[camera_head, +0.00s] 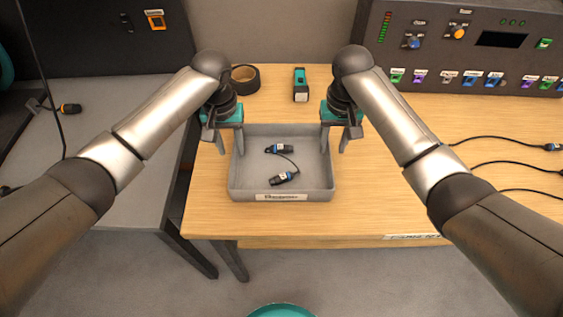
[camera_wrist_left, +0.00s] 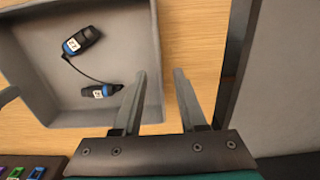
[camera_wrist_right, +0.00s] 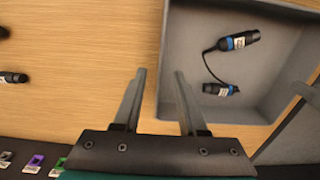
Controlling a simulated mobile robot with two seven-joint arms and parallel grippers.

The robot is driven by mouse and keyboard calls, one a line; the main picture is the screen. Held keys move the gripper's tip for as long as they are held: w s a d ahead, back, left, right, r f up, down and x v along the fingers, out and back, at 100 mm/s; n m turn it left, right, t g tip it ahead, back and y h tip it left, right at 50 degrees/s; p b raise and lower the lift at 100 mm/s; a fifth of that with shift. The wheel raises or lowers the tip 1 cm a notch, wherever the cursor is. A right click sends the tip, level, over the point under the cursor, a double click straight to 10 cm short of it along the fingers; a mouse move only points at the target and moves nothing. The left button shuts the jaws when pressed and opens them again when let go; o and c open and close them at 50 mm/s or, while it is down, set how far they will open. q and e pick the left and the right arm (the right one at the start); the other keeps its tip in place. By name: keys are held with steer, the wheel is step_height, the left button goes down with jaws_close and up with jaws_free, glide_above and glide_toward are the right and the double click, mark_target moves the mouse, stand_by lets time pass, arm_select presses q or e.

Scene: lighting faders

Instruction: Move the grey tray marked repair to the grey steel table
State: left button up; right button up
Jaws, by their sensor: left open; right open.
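The grey tray (camera_head: 282,188) stands on the wooden table near its front left corner, with a label on its front wall. It holds a short black cable with blue-banded connectors (camera_head: 285,163). My left gripper (camera_head: 232,160) is open at the tray's left wall, one finger inside and one outside; the wall shows in the left wrist view (camera_wrist_left: 152,50). My right gripper (camera_head: 334,148) is open at the right wall, also one finger on each side, as the right wrist view shows (camera_wrist_right: 168,60). The grey steel table (camera_head: 120,120) is at left, its surface partly behind my left arm.
A roll of black tape (camera_head: 245,78) and a black and teal device (camera_head: 300,85) lie behind the tray. A control console (camera_head: 480,45) stands at back right, with cables (camera_head: 505,163) before it. A connector (camera_head: 70,108) lies on the grey table, whose middle looks clear.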

mark_target(233, 153)
arm_select(q)
steer(key=shift+f, duration=2.3)
arm_select(e)
steer(key=shift+f, duration=2.35)
arm_select(q)
steer(key=shift+c, duration=0.3)
arm_select(e)
steer(key=shift+c, duration=0.3)
arm_select(q)
jaws_close()
arm_select(e)
jaws_close()
steer(key=shift+r, duration=0.1)
